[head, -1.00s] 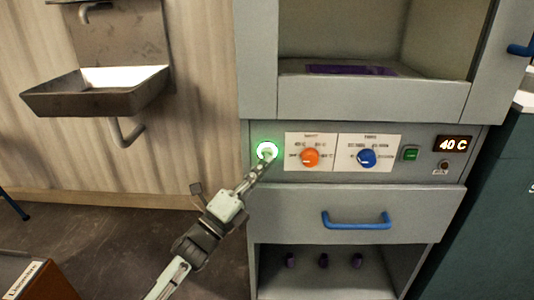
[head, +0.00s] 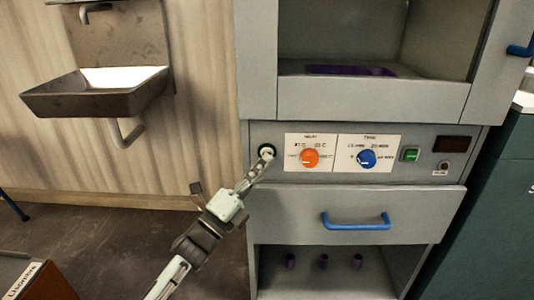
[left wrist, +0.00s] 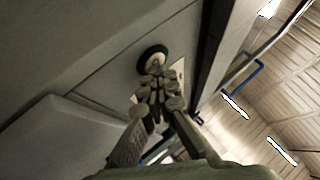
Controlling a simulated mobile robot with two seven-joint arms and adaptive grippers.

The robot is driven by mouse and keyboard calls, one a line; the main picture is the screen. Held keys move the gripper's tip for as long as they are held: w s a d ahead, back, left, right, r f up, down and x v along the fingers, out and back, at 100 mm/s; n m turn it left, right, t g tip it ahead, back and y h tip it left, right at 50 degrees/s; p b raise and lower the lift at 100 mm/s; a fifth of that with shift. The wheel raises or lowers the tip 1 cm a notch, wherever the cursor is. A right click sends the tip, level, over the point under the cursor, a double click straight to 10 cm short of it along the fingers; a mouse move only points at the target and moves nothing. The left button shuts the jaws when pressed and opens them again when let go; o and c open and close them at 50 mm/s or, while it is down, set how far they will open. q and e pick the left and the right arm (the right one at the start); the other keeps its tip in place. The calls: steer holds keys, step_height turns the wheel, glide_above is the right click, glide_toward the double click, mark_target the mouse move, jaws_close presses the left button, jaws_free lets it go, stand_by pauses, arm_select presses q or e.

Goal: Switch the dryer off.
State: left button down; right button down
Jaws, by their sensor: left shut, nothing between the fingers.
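The dryer (head: 370,103) is a grey cabinet with a control panel across its middle. Its round power button (head: 266,149) at the panel's left end is unlit, with a dark ring and pale centre. The display (head: 452,144) at the right end is dark. An orange knob (head: 309,158), a blue knob (head: 367,158) and a green button (head: 410,155) sit between them. My left gripper (head: 267,155) is shut and empty, its tips at the power button. The left wrist view shows the button (left wrist: 153,55) just beyond the fingertips; contact cannot be told. My right gripper is not in view.
Below the panel is a drawer with a blue handle (head: 357,221), over an open shelf with small purple items (head: 323,261). A metal sink (head: 95,92) hangs on the wall at left. Floor between them is clear.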

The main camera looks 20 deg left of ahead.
arm_select(q)
steer(key=s+d+p, duration=0.1)
steer(key=s, duration=0.5)
steer(key=shift+d, duration=0.35)
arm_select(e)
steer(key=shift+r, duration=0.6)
arm_select(q)
steer(key=shift+w+f, duration=0.1)
steer(key=shift+f, duration=0.05)
